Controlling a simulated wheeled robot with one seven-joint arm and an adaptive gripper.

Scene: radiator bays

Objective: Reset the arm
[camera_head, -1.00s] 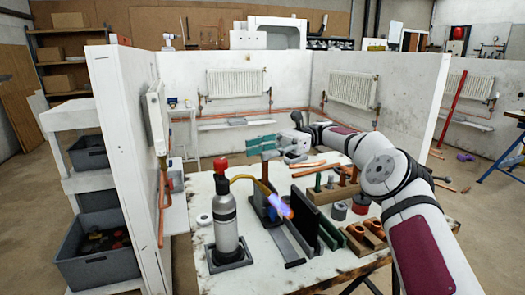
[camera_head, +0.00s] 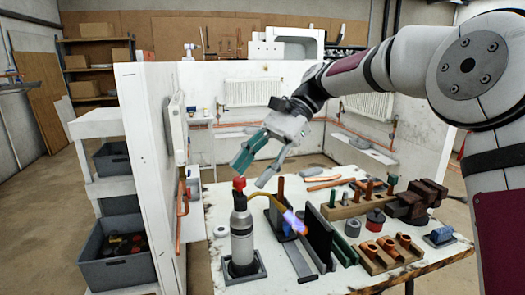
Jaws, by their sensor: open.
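My arm reaches in from the right of the head view, bent high over the workbench (camera_head: 218,268). My gripper (camera_head: 258,168) hangs above the bench, just over the torch bottle's top. Its two teal-padded fingers are apart and point down to the left. Nothing shows between them. The gripper appears clear of the bench and its tools.
A grey gas bottle (camera_head: 241,236) with a red top stands below my gripper, its hose leading to a torch with a blue flame (camera_head: 294,222). A dark upright plate (camera_head: 319,236), wooden fitting blocks (camera_head: 380,254) and a vise (camera_head: 421,200) stand to the right. White partition walls (camera_head: 148,170) surround the bay.

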